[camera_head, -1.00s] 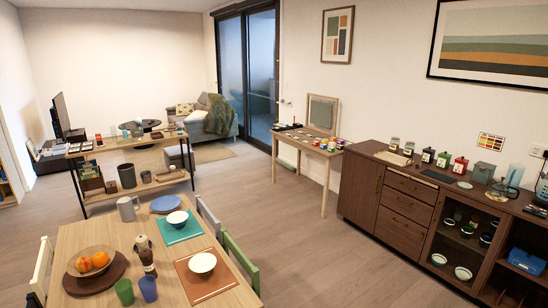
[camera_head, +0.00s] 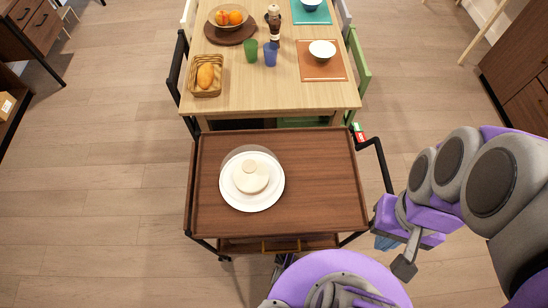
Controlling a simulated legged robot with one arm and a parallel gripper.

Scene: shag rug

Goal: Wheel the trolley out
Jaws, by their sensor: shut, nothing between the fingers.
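The trolley (camera_head: 315,190) has a brown wooden top, a black frame and a lower shelf (camera_head: 290,243). It stands close to the near edge of the dining table. A white plate with a round cream piece and a clear cover (camera_head: 250,178) sits on the left part of its top. A black handle (camera_head: 384,165) sticks out on its right side. My gripper (camera_head: 396,255) is just right of the trolley's near right corner, below the handle and apart from it. It is shut and empty. Its fingertips are partly hidden by my arm.
The dining table (camera_head: 225,95) holds a bread basket (camera_head: 206,76), a fruit bowl (camera_head: 230,18), cups and place settings. Chairs, one green (camera_head: 360,65), stand at its sides. A dark cabinet (camera_head: 518,75) is at the right. Floor is free left and right of the trolley.

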